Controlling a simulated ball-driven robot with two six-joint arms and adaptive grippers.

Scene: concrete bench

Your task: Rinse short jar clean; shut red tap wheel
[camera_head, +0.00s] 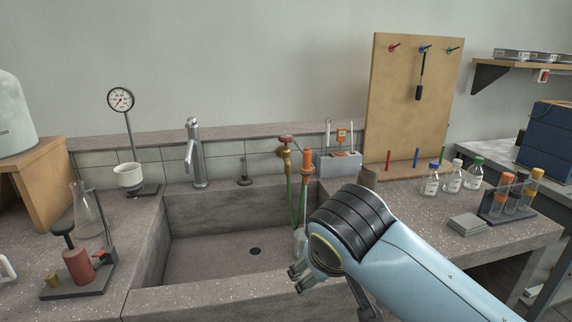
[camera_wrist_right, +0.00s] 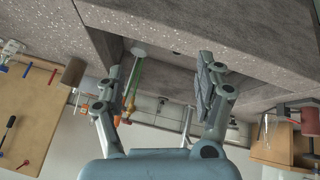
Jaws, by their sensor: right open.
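The red tap wheel (camera_head: 286,139) sits on a brass tap above the sink's back right corner. A green hose (camera_head: 291,205) hangs from this tap into the sink (camera_head: 205,250). A pale, jar-like thing (camera_head: 299,238) stands in the sink's right part, partly hidden by my right arm; I cannot tell if it is the short jar. A pale round shape (camera_wrist_right: 138,52) shows in the wrist view near the hose's end. My right gripper (camera_head: 298,275) is open and empty over the sink's front right; its spread fingers (camera_wrist_right: 158,68) show in the wrist view. My left gripper is out of view.
A silver tap (camera_head: 195,155) stands behind the sink. An orange-topped upright (camera_head: 307,165) is beside the hose. A red burner-like device (camera_head: 78,265) and a flask (camera_head: 86,212) stand at left.

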